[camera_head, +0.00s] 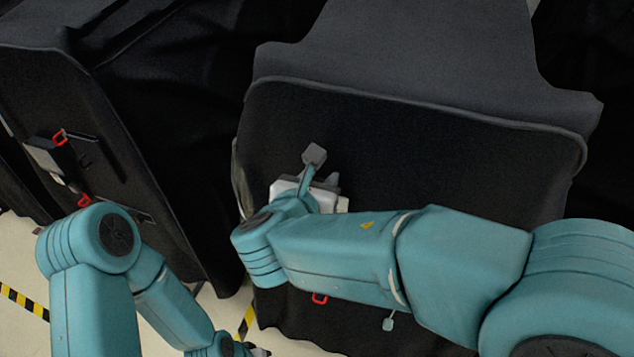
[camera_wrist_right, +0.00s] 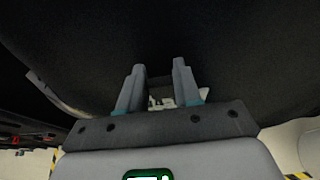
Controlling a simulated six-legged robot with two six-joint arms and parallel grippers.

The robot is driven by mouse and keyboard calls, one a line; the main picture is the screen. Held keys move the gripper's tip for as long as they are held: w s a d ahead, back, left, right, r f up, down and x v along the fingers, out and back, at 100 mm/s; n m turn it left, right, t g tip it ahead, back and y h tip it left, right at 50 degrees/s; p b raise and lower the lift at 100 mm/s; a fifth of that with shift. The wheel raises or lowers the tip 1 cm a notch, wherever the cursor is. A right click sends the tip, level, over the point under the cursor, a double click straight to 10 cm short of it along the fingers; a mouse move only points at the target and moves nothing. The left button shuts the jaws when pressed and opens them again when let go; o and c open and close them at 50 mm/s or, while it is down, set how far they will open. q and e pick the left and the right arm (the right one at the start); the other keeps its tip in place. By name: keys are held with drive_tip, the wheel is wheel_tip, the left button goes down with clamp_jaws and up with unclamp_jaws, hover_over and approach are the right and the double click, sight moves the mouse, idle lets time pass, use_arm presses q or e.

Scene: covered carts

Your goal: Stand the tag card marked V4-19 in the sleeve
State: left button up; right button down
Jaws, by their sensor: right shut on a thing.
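My right gripper (camera_head: 322,183) is at the front of the black-covered cart in the middle, mostly hidden by its own wrist. In the right wrist view its two grey fingers (camera_wrist_right: 158,82) point at the dark cover. They are shut on a small white card with dark print (camera_wrist_right: 160,103), seen low between them; the print cannot be read. A dark block (camera_wrist_right: 160,82) shows between the fingers; I cannot tell whether it is the sleeve. My left gripper (camera_head: 260,351) is barely in view at the bottom edge, below the cart; its jaws cannot be made out.
The middle cart's cover (camera_head: 430,150) hangs over its front, with a red clip (camera_head: 319,298) and a pale hanging tab (camera_head: 388,323) low on it. Another covered cart (camera_head: 120,130) stands left, with red clips (camera_head: 60,138) and a grey box. Pale floor (camera_head: 20,250) with striped tape shows lower left.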

wheel_tip(320, 180, down, 2)
drive_tip(key=shift+w+d+b, duration=0.1)
drive_tip(key=shift+b, duration=0.4)
drive_tip(key=shift+f+b, duration=0.85)
drive_tip(key=shift+f, duration=0.1)
drive_tip(key=shift+f+b, duration=2.75)
drive_tip(key=shift+f, duration=0.5)
